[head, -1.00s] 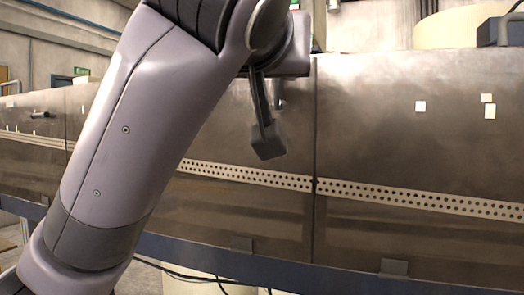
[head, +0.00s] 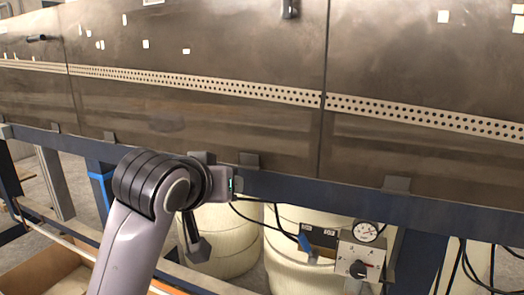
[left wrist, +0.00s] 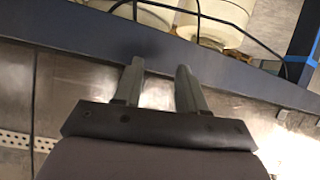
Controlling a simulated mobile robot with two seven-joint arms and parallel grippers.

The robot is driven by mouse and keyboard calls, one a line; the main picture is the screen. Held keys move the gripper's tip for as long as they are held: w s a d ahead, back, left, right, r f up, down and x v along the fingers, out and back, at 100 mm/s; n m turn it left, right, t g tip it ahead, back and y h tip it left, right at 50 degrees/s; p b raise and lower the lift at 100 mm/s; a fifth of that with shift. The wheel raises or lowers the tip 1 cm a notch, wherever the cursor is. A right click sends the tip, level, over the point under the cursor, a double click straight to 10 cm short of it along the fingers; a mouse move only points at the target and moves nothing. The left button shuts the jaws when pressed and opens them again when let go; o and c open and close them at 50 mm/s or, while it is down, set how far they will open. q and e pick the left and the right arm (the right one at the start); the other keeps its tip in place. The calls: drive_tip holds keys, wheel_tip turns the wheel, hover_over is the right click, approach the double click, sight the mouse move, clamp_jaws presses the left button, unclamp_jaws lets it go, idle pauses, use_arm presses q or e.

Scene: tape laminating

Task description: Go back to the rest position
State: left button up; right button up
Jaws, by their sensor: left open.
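My left gripper (head: 198,245) hangs low in front of the blue frame beam, below the metal panels, with its fingers pointing down in the head view. In the left wrist view its two fingers (left wrist: 158,85) stand apart with nothing between them. The large brown metal panel (head: 200,45) has a pale perforated strip (head: 200,83) running across it. My right gripper is not in view.
A blue beam (head: 310,192) runs under the panels. Below it stand pale ribbed drums (head: 230,240), a gauge box (head: 362,250) and loose black cables (head: 465,265). A cardboard box (head: 50,275) is at the lower left. White tags (head: 145,44) are on the panel.

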use_arm(q)
drive_tip(key=s+a+f+g, duration=0.1)
drive_tip(key=s+a+f, duration=0.25)
drive_tip(key=f, duration=0.45)
drive_tip(key=s+a+f+g+y, duration=0.15)
drive_tip(key=s+f, duration=0.25)
drive_tip(key=f, duration=0.4)
drive_tip(key=s+a+f+g, duration=0.2)
drive_tip(key=s+a+f, duration=0.2)
drive_tip(key=f, duration=0.4)
drive_tip(key=s+a+f+g+y, duration=0.15)
drive_tip(key=s+a+f, duration=0.3)
drive_tip(key=s, duration=0.55)
drive_tip(key=s+a+f+g, duration=0.25)
drive_tip(key=s+f, duration=0.35)
drive_tip(key=s, duration=0.4)
drive_tip(key=w+d+f+t+h+p, duration=0.1)
drive_tip(key=w+d+t+h+p, duration=0.1)
drive_tip(key=w+t+p, duration=0.5)
drive_tip(key=shift+d+f+m+p, duration=0.15)
drive_tip(key=shift+d+m+p, duration=0.2)
drive_tip(key=shift+m+p, duration=0.05)
drive_tip(key=shift+c, duration=0.3)
